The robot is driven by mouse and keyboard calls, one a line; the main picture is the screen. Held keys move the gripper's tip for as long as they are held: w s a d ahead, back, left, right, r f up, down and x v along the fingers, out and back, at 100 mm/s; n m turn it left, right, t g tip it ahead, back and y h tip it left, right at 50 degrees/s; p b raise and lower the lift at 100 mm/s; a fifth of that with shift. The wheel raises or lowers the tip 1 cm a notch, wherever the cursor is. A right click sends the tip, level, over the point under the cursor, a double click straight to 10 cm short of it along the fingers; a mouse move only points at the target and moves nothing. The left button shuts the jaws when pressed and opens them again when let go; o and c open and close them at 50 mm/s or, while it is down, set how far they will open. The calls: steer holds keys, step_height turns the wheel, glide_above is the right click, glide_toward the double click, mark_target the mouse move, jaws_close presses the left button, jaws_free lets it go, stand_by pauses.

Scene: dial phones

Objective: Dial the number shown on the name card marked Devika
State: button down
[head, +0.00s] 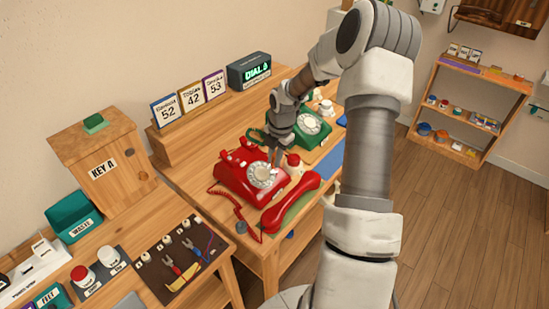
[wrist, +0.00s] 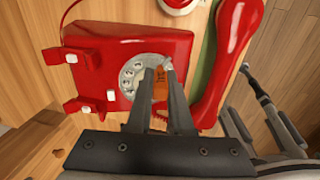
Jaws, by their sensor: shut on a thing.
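The red dial phone (head: 250,180) stands on the table, its pale rotary dial (head: 263,175) facing up. The dial also shows in the wrist view (wrist: 131,75). My gripper (wrist: 160,72) is over the dial's right side, shut on a small orange stick (wrist: 160,92); whether its tip is in a finger hole is unclear. The red handset (head: 290,203) lies off the phone on a green mat. Three name cards stand on a wooden block: blue with 52 (head: 168,111), yellow with 42 (head: 191,97), purple with 53 (head: 214,86). Their names are too small to read surely.
A green phone (head: 311,124) stands behind the red one. A dark box (head: 249,71) shows DIAL in green. The coiled red cord (head: 226,194) lies left of the phone. A side table at left holds a KEY A box (head: 104,166) and a tool mat (head: 178,262).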

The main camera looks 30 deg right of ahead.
steer(key=shift+w+a+r+p, duration=0.15)
steer(key=shift+w+a+r, duration=0.25)
steer(key=shift+a, duration=0.4)
steer(key=shift+w+a+r+p, duration=0.2)
steer(key=shift+w+a+r, duration=0.2)
steer(key=shift+a, duration=0.35)
steer(key=shift+w+a+r+p, duration=0.15)
steer(key=shift+w+a+r, duration=0.25)
steer(key=shift+a, duration=0.4)
steer(key=shift+f, duration=0.15)
steer(key=shift+w+a+f, duration=0.1)
steer(key=shift+w+f, duration=0.2)
steer(key=shift+f, duration=0.15)
steer(key=shift+w+f+b, duration=0.15)
steer(key=shift+f+b, duration=0.15)
steer(key=shift+f, duration=0.15)
steer(key=shift+w+d, duration=0.15)
steer(key=shift+d, duration=0.4)
steer(key=shift+d+p, duration=0.1)
steer(key=shift+p, duration=0.2)
